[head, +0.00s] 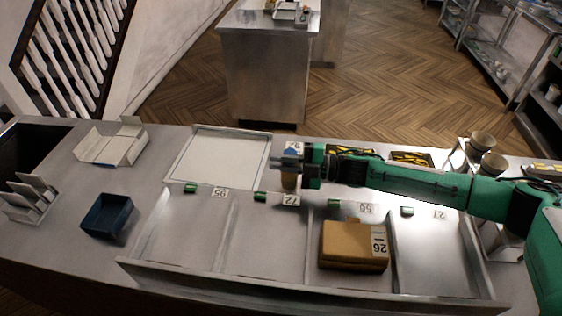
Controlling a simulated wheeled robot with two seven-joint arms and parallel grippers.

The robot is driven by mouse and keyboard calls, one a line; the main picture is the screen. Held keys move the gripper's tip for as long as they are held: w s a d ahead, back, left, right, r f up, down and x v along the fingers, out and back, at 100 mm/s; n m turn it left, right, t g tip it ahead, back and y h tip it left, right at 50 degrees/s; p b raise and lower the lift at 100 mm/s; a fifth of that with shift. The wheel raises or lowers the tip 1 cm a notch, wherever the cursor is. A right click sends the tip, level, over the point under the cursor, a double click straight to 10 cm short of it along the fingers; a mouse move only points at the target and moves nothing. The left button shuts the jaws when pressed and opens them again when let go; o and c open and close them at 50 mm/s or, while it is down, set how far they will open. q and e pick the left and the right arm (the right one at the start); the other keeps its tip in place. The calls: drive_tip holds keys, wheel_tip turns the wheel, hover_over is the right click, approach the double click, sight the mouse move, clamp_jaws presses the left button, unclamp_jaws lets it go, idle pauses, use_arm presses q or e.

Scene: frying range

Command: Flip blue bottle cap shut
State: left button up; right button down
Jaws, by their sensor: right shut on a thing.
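A small brown bottle (288,182) stands at the back of the counter, just right of the white tray. A bit of its blue cap (292,152) shows above my gripper. My right gripper (285,163) reaches in from the right and is shut at the top of the bottle. The fingers hide most of the cap, so I cannot tell whether the cap is open or closed. My left gripper is not in view.
A white tray (219,131) lies left of the bottle. In front is a divided metal section (262,245) with numbered tags and a brown box (352,246). A blue bin (107,212) and an open carton (112,146) stand left. Cups (481,141) stand at right.

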drive_tip(key=shift+w+r+m+p, duration=0.15)
drive_tip(key=shift+r+m+p, duration=0.2)
drive_tip(key=shift+m, duration=0.55)
drive_tip(key=shift+w+r+m+p, duration=0.15)
drive_tip(key=shift+m+p, duration=0.3)
drive_tip(key=shift+m, duration=0.45)
drive_tip(key=c, duration=1.5)
unclamp_jaws()
drive_tip(key=shift+d, duration=0.15)
drive_tip(key=shift+d, duration=0.25)
drive_tip(key=s+d+b, duration=0.2)
drive_tip(key=d+b, duration=0.3)
drive_tip(key=d, duration=0.8)
drive_tip(key=shift+s, duration=0.35)
drive_tip(key=shift+a, duration=0.1)
